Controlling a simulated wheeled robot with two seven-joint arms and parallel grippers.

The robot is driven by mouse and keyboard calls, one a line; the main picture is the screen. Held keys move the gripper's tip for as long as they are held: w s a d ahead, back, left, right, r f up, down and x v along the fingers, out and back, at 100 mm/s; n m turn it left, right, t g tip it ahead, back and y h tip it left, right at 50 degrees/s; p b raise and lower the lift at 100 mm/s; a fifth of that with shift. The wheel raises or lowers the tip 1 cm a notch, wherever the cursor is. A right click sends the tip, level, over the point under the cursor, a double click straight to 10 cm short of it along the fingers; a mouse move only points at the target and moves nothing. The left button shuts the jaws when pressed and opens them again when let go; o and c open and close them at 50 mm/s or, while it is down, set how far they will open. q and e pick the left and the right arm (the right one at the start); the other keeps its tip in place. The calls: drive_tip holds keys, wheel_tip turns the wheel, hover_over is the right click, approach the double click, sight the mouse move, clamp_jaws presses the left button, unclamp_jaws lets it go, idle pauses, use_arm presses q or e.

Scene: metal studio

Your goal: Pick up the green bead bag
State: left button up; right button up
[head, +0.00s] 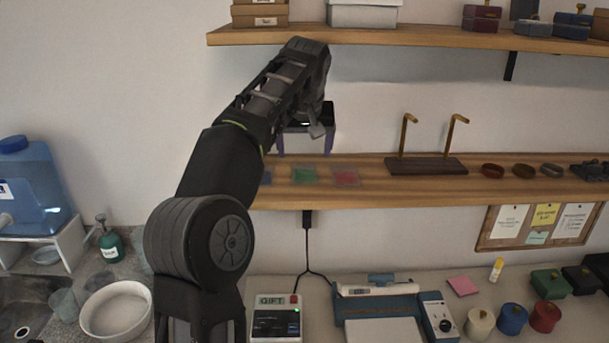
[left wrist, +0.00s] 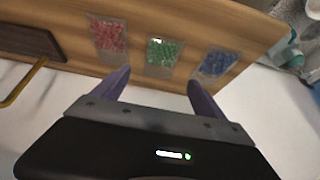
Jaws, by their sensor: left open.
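The green bead bag (head: 304,175) lies flat on the lower wooden shelf, between the blue bead bag (head: 266,178) and the red bead bag (head: 345,177). In the left wrist view the green bag (left wrist: 161,56) sits between the red bag (left wrist: 109,36) and the blue bag (left wrist: 216,64). My left gripper (head: 306,153) is above the shelf, open and empty. Its two purple fingers (left wrist: 154,86) point toward the shelf, one to each side of the green bag's line, apart from the bag. My right gripper is not in view.
The lower shelf (head: 380,200) also bears a stand with two hooks (head: 427,165), right of the bags, and several bracelets. The upper shelf (head: 400,36) with boxes hangs above my left arm. A counter with devices lies below.

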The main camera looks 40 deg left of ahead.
sight(304, 169)
use_arm(q)
drive_tip(key=shift+w+a+f, duration=0.15)
drive_tip(key=shift+f, duration=0.25)
drive_tip(key=p+x, duration=0.1)
drive_tip(key=x, duration=0.4)
drive_tip(key=shift+f, duration=0.2)
drive_tip(key=shift+c, duration=0.4)
drive_tip(key=c, duration=1.3)
